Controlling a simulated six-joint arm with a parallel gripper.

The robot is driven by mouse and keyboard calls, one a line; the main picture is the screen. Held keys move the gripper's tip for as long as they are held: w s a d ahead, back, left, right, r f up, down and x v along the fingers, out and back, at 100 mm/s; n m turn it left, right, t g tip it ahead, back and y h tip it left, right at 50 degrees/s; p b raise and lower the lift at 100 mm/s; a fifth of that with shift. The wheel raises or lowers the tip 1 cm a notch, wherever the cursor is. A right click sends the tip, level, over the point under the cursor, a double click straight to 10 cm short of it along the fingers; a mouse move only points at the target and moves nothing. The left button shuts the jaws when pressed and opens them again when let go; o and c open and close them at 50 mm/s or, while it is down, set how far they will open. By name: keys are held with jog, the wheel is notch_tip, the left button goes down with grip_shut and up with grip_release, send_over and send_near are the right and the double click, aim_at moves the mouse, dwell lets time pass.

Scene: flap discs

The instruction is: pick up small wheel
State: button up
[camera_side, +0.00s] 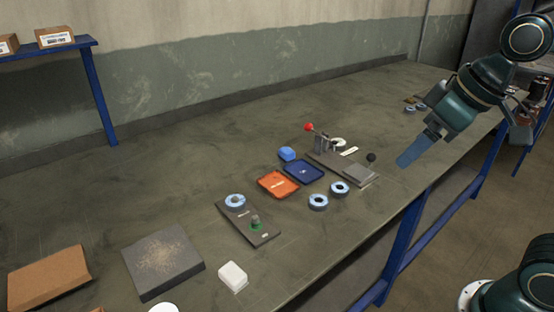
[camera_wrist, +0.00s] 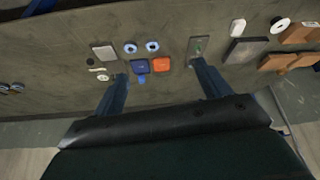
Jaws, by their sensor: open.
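A third similar wheel (camera_side: 235,201) sits on a dark grey plate with a green knob. I cannot tell which is the small wheel. My gripper (camera_side: 410,153) is raised at the right, apart from all the wheels. In the wrist view its two blue fingers (camera_wrist: 160,71) are spread wide with nothing held between them.
An orange tray (camera_side: 278,184) and a dark blue tray (camera_side: 304,170) lie behind the wheels. A fixture with a red-knobbed lever (camera_side: 323,143) stands behind them. A white block (camera_side: 233,276), a grey slab (camera_side: 163,262) and a brown box (camera_side: 48,278) lie front left.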

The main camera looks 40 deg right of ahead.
jog(key=w+a+n, duration=0.2)
jog(key=w, duration=0.6)
jog(key=n+g+y, duration=0.2)
jog(key=n+y, duration=0.1)
jog(key=n, duration=0.3)
send_over(237, 197)
jog(key=s+d, duration=0.1)
jog(key=d, duration=0.1)
jog(key=shift+s+a+f, duration=0.1)
jog(key=shift+f, duration=5.05)
jog(key=shift+s+f, duration=0.1)
jog(key=shift+f, duration=5.05)
jog(key=shift+x, duration=2.55)
jog(key=shift+s, duration=0.15)
jog(key=c, duration=1.2)
